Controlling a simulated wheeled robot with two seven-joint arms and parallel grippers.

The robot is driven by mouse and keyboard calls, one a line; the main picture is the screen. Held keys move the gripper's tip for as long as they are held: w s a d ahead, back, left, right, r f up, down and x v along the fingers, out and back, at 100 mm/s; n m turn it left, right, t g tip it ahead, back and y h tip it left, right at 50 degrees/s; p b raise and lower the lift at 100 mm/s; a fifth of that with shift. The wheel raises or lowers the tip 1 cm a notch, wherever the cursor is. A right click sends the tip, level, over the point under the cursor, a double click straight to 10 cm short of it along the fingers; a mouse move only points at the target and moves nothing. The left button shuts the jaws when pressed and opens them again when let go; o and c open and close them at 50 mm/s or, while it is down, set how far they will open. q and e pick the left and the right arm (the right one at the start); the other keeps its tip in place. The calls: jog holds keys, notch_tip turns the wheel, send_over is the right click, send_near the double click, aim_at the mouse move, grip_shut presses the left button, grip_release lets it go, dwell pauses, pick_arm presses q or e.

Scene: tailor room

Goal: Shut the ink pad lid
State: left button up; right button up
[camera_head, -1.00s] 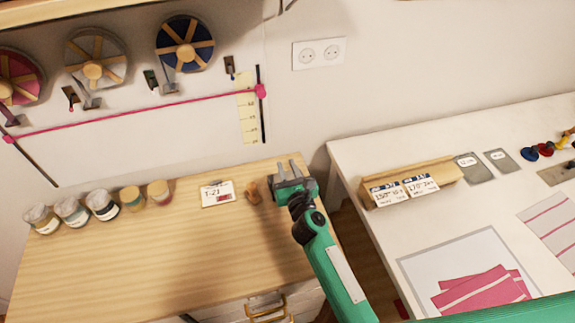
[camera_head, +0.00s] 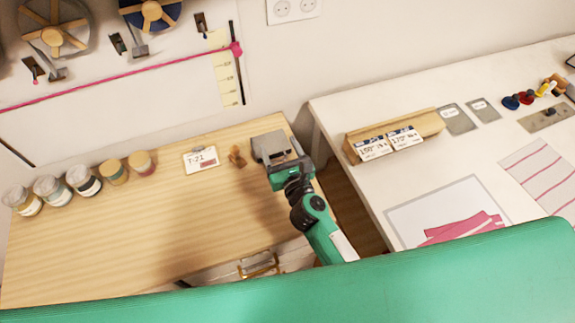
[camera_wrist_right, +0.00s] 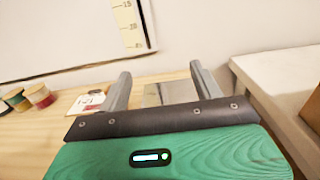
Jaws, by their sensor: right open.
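A grey, box-like thing, which seems to be the ink pad (camera_head: 270,146), is at the right back corner of the wooden table. In the right wrist view a grey panel, likely the ink pad's lid (camera_wrist_right: 168,93), shows between and beyond the fingers. Whether the lid is raised or flat I cannot tell. My right gripper (camera_head: 277,153) is open, with its fingers reaching over or beside the ink pad; it also shows in the right wrist view (camera_wrist_right: 160,88). Contact is unclear. My left gripper is out of view.
A brown wooden piece (camera_head: 237,156) and a T-21 card (camera_head: 201,159) lie left of the gripper. Several jars (camera_head: 83,181) line the wooden table's (camera_head: 130,230) left back. The white table (camera_head: 350,115) stands right, across a gap. The wooden table's middle is clear.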

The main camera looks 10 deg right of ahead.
jog(key=s+d+b, duration=0.1)
jog(key=s, duration=0.5)
dwell(0.5)
